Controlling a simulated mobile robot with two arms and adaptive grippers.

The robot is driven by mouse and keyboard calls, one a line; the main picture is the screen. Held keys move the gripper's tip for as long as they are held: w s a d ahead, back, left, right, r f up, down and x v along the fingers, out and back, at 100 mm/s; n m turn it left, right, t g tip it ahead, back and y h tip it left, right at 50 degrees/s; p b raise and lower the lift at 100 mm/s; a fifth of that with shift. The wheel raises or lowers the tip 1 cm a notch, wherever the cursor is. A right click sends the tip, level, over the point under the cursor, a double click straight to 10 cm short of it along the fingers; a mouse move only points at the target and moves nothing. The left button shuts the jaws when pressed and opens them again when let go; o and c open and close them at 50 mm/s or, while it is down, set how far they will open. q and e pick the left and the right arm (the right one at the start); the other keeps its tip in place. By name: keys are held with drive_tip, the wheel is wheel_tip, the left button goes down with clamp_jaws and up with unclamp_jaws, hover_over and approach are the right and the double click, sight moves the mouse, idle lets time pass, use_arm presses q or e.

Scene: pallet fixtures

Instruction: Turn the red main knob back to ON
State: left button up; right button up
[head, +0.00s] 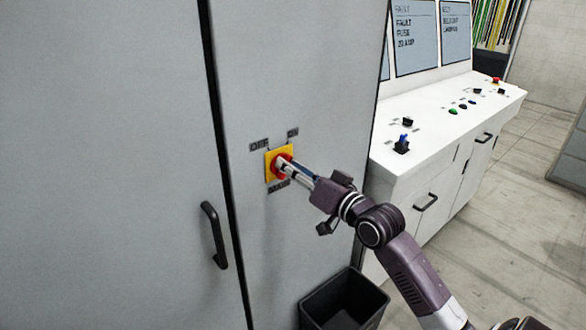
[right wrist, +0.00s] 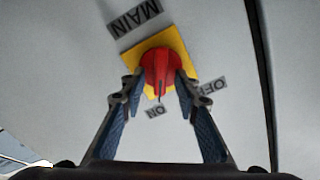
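The red main knob (head: 281,166) sits on a yellow square plate (head: 270,177) on the grey cabinet door. In the right wrist view the knob (right wrist: 160,66) shows with its dark pointer line running down, nearer the ON label (right wrist: 155,112) than the OFF label (right wrist: 208,86). My right gripper (head: 288,169) reaches the knob from the right. In the right wrist view its two fingertips (right wrist: 160,80) lie on either side of the knob and appear to touch it. In the head view the fingers hide part of the knob. My left gripper is not in view.
A black cabinet handle (head: 215,235) is left of the knob, beyond the door seam. A dark open bin (head: 345,300) stands below my right arm. A white control desk (head: 440,130) with switches and screens stands to the right.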

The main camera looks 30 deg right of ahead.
drive_tip(key=shift+s, duration=0.1)
drive_tip(key=s+d, duration=0.1)
drive_tip(key=s, duration=1)
drive_tip(key=shift+s, duration=0.4)
